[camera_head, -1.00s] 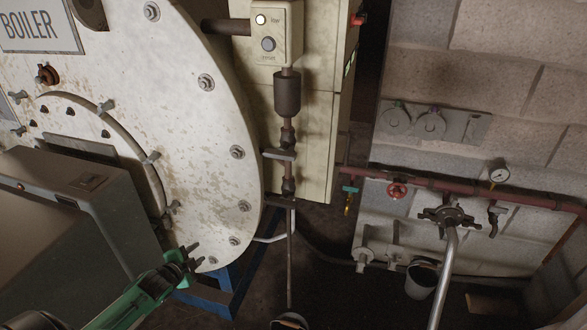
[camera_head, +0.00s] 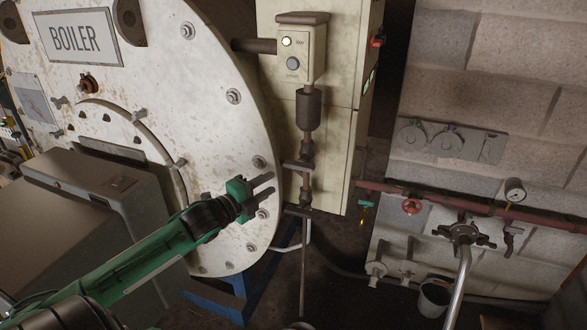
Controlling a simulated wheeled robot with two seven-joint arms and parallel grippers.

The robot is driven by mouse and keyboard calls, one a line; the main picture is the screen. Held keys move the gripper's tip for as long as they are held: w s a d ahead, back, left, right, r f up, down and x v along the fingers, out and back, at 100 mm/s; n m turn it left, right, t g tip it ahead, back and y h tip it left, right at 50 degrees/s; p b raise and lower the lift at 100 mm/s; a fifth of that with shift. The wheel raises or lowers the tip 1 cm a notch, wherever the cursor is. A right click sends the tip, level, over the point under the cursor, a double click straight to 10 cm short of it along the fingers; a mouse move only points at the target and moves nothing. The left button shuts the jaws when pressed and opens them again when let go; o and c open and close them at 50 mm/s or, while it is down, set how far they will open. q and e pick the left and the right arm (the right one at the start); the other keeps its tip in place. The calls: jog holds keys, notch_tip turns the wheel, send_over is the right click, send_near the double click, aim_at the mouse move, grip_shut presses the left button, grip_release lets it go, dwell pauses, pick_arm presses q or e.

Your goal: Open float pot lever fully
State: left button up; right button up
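The float pot (camera_head: 308,110) is a dark cylinder on a vertical pipe below a cream control box, right of the boiler. A short flat lever (camera_head: 297,165) sits across the pipe below the pot, roughly level. A second flat bar (camera_head: 298,211) crosses lower on the pipe. I cannot tell for sure which is the float pot lever. My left gripper (camera_head: 265,189) is green with dark fingers, which are apart and empty. In the picture it is left of the pipe, between the heights of the two bars, and not visibly touching either.
The boiler's round front (camera_head: 225,150) with bolts fills the left, behind my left arm. A grey burner housing (camera_head: 95,200) stands below it. A red pipe (camera_head: 450,203) with a red valve wheel (camera_head: 411,207) runs along the right wall. A bucket (camera_head: 434,297) is on the floor.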

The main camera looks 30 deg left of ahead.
aim_at(296, 168)
pick_arm(q)
jog(key=w+p, duration=0.1)
jog(key=w, duration=0.2)
jog(key=w+d, duration=0.1)
jog(key=w, duration=0.1)
jog(key=w+p, duration=0.1)
jog(key=w, duration=0.2)
jog(key=shift+w+d+r+p, duration=0.1)
jog(key=shift+w+d+p, duration=0.05)
jog(key=shift+w+p, duration=0.2)
jog(key=shift+w+d, duration=0.15)
jog(key=shift+w, duration=0.6)
jog(key=shift+c, duration=0.2)
grip_shut()
